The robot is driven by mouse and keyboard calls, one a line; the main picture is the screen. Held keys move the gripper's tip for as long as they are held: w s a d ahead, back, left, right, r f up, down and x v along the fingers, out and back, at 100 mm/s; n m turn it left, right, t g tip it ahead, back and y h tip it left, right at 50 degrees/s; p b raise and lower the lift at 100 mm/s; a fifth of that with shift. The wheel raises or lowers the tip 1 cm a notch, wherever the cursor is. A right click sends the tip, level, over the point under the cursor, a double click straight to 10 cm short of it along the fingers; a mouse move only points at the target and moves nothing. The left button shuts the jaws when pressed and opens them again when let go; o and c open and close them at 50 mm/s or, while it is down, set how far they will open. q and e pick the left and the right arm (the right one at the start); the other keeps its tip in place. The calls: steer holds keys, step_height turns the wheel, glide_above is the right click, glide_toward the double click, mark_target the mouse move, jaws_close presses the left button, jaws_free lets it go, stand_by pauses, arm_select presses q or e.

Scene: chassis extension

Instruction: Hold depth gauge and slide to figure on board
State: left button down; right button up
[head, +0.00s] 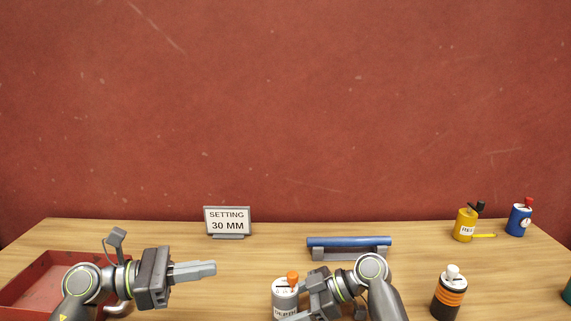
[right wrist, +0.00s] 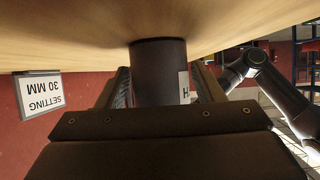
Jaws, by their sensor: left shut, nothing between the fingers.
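The depth gauge (head: 284,296) is a grey cylinder with an orange knob and a partly covered "DEPTH" label, upright on the table at the front middle. The board (head: 227,221) reads "SETTING 30 MM" and stands further back; it shows upside down in the right wrist view (right wrist: 40,93). My right gripper (head: 306,299) is at the gauge's right side. In the right wrist view the gauge's dark body (right wrist: 158,75) stands between my right fingers (right wrist: 160,92); whether they press on it is unclear. My left gripper (head: 214,269) is shut and empty, left of the gauge. The gauge's scale is unreadable.
A blue bar (head: 349,242) rests on a grey stand behind my right arm. A black bottle with orange bands (head: 449,294) stands right. Yellow (head: 465,226) and blue (head: 519,220) containers stand at the back right. A red tray (head: 38,276) lies at left.

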steer(key=o, duration=0.3)
steer(key=shift+r, duration=0.1)
